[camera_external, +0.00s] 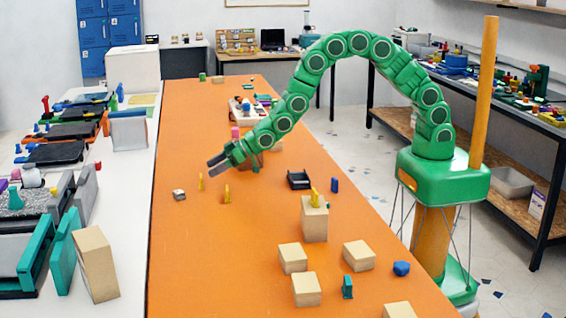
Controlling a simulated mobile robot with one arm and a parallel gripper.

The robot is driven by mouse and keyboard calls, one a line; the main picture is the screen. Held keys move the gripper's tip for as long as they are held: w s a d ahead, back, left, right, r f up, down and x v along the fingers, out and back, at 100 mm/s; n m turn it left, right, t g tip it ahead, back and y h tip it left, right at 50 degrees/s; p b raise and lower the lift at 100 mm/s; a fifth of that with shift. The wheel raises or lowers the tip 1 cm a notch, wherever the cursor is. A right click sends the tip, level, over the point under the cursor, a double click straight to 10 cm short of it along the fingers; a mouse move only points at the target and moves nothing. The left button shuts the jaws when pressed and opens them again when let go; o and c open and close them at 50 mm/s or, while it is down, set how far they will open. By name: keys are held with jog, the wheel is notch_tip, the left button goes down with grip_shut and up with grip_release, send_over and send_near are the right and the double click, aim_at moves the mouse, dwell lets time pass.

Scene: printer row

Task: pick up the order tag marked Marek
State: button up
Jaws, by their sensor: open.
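Small yellow upright pieces that may be tags stand on the orange table (180,270): one at the left (201,181), another just right of it (227,195), and a third on top of a tall wooden block (314,198). No writing is legible, so I cannot tell which, if any, is marked Marek. My gripper (214,164), with grey fingers, is open and appears empty. It points down to the left, above and close to the two left yellow pieces, apart from them in the picture.
A small grey-white item (179,194) lies left of the yellow pieces. A black tray (299,180) and a blue piece (335,185) are to the right. Several wooden blocks (306,290) fill the front right. A white bench with printers (62,130) borders the left. The front-left tabletop is clear.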

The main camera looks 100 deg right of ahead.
aim_at(201, 181)
jog(key=shift+x, duration=1.05)
jog(key=shift+w+f, duration=0.8)
jog(key=shift+w, duration=0.05)
jog(key=shift+x, duration=0.95)
jog(key=shift+r, duration=0.1)
jog(key=c, duration=1)
jog(key=shift+r, duration=0.1)
jog(key=shift+c, duration=0.2)
